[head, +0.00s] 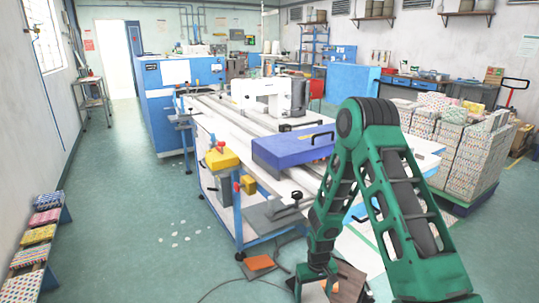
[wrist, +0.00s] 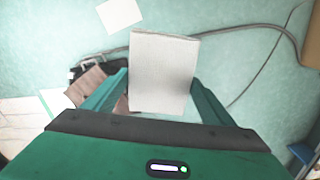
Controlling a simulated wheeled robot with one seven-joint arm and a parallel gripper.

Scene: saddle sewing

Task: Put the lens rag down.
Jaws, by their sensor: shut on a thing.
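My gripper (head: 316,282) hangs low over the floor in front of the sewing table in the head view. In the wrist view its two green fingers are shut on a pale grey-white, flat-faced rectangular piece (wrist: 163,72), which I take to be the lens rag. The piece stands out past the fingertips, with the teal floor behind it.
The sewing table (head: 222,166) carries a white sewing machine (head: 262,92) and a blue case (head: 292,147). An orange pad (head: 259,263) and cables lie on the floor. A loaded pallet (head: 462,200) stands right; a low bench with folded fabrics (head: 38,235) stands left. Open floor lies between.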

